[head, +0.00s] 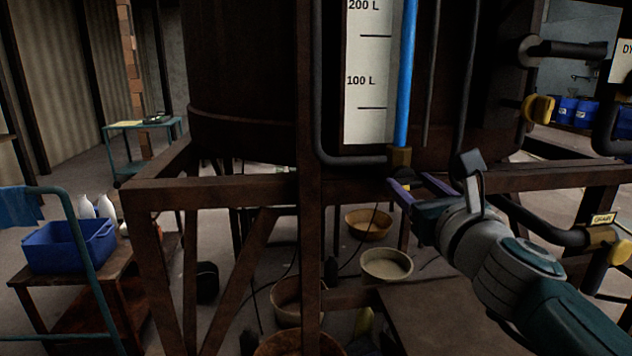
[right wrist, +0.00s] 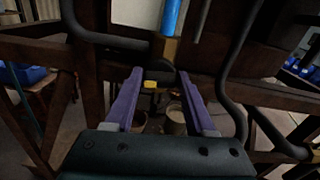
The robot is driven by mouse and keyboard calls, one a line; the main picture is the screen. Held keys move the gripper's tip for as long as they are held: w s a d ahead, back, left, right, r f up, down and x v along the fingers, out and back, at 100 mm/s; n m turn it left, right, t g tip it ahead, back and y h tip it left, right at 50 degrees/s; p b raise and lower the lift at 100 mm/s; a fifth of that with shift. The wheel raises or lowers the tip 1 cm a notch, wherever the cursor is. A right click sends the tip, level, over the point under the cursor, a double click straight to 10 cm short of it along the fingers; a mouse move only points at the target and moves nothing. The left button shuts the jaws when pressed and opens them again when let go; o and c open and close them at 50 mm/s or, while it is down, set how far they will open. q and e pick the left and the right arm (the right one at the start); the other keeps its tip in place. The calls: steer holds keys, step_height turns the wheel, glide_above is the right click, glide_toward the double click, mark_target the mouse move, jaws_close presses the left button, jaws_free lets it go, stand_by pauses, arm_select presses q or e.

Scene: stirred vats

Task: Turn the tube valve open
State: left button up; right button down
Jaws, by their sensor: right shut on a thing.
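The blue sight tube (head: 405,75) runs up beside the white level scale. At its foot is the small brass body of the tube valve (head: 401,158), which also shows in the right wrist view (right wrist: 170,48). A small yellow piece, seemingly the valve's lever (right wrist: 150,85), lies between my purple fingers. My right gripper (head: 404,186) is just below the brass body, shut on the lever; the fingers stand some way apart, and the contact is hard to make out. My left gripper is out of view.
The level scale (head: 370,80) stands left of the tube. A brown frame beam (head: 530,182) runs close by my right gripper, with dark pipes around. Yellow-handled valves (head: 538,109) are at right. Bowls (head: 386,264) stand below. A trolley with a blue bin (head: 70,247) is at left.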

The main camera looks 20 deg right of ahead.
steer(key=n, duration=0.8)
steer(key=shift+a+b, duration=0.1)
steer(key=shift+b, duration=0.2)
steer(key=n, duration=0.4)
steer(key=shift+f, duration=0.1)
steer(key=n, duration=0.3)
steer(key=shift+n+p, duration=0.35)
steer(key=shift+n, duration=0.45)
steer(key=shift+f+n, duration=0.1)
steer(key=shift+n, duration=0.2)
steer(key=shift+c, duration=1.2)
jaws_free()
